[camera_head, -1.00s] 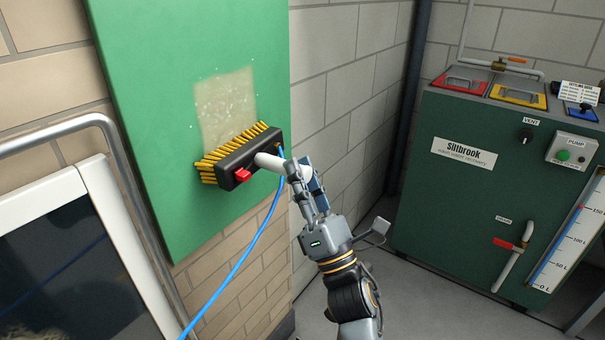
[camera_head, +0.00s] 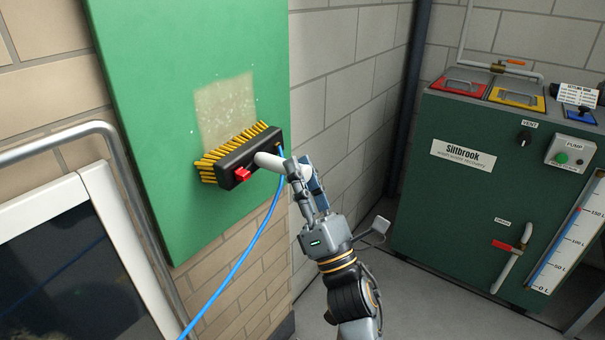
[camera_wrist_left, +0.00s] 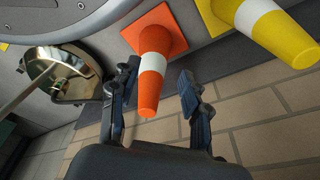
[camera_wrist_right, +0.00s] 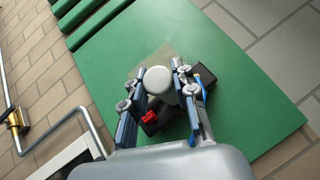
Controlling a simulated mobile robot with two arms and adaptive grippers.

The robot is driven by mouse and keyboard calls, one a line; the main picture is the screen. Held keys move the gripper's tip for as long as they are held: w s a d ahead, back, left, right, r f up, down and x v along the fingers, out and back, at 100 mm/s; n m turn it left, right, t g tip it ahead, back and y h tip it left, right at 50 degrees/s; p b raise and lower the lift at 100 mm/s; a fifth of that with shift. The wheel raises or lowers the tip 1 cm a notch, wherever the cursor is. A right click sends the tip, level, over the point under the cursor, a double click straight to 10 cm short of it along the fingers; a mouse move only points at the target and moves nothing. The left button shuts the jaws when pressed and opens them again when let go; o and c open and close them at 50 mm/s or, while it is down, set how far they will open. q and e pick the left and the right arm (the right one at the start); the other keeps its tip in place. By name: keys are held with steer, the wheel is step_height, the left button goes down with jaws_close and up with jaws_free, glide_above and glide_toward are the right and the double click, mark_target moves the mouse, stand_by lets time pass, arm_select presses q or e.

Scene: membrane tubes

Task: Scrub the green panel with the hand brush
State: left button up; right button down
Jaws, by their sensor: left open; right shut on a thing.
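The green panel (camera_head: 145,70) stands against the brick wall in the head view, with a beige, speckled dirty patch (camera_head: 225,105) on it. The hand brush (camera_head: 238,160) has a black head, yellow bristles, a red lever and a white handle. Its bristles face the panel at the lower edge of the patch; I cannot tell how firmly they touch. My right gripper (camera_head: 303,178) is shut on the brush handle; the right wrist view shows the handle's white end (camera_wrist_right: 158,80) between the fingers. My left gripper (camera_wrist_left: 155,95) is open and empty in the left wrist view.
A blue hose (camera_head: 240,262) hangs from the brush. A grey rail (camera_head: 120,150) and a white-framed dark screen (camera_head: 70,260) stand at left. A green Siltbrook tank (camera_head: 450,210) stands right.

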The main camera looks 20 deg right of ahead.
steer(key=shift+s+r, duration=0.1)
steer(key=shift+r, duration=0.5)
steer(key=shift+r+p, duration=0.35)
steer(key=shift+p, duration=0.15)
arm_select(q)
steer(key=shift+s+a+f, duration=0.1)
steer(key=shift+s+f, duration=1.65)
arm_select(e)
steer(key=shift+r, duration=0.1)
arm_select(q)
steer(key=shift+s+a+p, duration=0.1)
steer(key=shift+p, duration=0.2)
arm_select(e)
steer(key=shift+r, duration=0.25)
